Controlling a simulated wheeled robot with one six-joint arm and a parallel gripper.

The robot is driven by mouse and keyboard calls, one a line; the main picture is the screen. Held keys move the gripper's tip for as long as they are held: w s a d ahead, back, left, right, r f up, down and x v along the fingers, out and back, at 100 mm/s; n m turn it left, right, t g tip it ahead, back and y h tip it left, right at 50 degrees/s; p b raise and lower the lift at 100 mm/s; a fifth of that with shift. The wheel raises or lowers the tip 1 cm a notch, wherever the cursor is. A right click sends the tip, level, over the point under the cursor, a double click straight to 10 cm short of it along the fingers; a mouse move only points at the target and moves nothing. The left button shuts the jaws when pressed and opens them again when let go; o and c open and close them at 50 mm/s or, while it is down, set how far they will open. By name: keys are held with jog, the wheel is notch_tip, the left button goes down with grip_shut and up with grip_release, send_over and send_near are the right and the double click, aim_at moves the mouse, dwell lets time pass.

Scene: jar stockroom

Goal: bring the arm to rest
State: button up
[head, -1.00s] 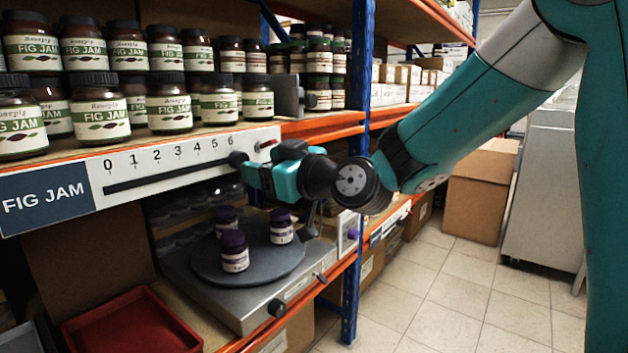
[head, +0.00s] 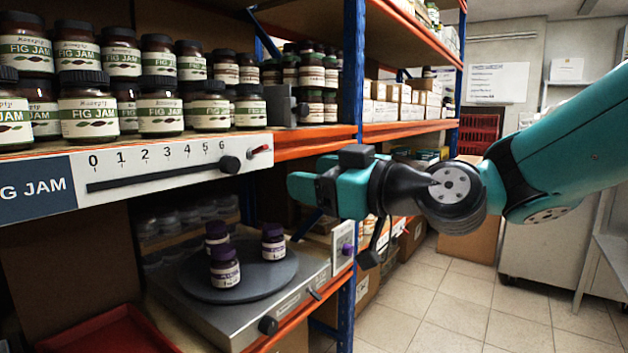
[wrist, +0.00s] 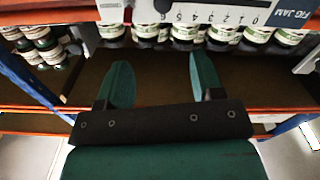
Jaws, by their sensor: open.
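My gripper (head: 303,190) is teal with a black wrist. It is open and empty, held in the air in front of the shelf, to the right of the slider scale and apart from it. In the wrist view both fingers (wrist: 160,80) stand well apart with nothing between them. My arm reaches in from the right and is bent at the wrist. The slider knob (head: 229,164) sits at the 6 end of the white scale (head: 150,168); it also shows at the top of the wrist view (wrist: 163,6).
Fig jam jars (head: 88,105) line the shelf above the scale. Below, purple-lidded jars (head: 224,268) stand on a round grey plate (head: 205,290) of a metal device. A red tray (head: 115,335) is at lower left. A blue post (head: 352,80) stands behind my gripper. Tiled floor at right is clear.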

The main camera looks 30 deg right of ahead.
jog(key=s+a+f+n+g, duration=0.1)
jog(key=s+a+f+g, duration=0.75)
jog(key=f+g, duration=0.2)
jog(key=s+f+m+g+h, duration=0.1)
jog(key=s+f+g+h, duration=0.4)
jog(key=s, duration=0.5)
notch_tip(320, 180, up, 29)
jog(key=d+y+p, duration=0.1)
jog(key=p, duration=2.9)
jog(key=shift+w+m, duration=0.15)
jog(key=shift+m, duration=0.15)
jog(key=shift+r+g, duration=0.1)
jog(key=shift+g, duration=0.15)
jog(key=shift+c, duration=0.4)
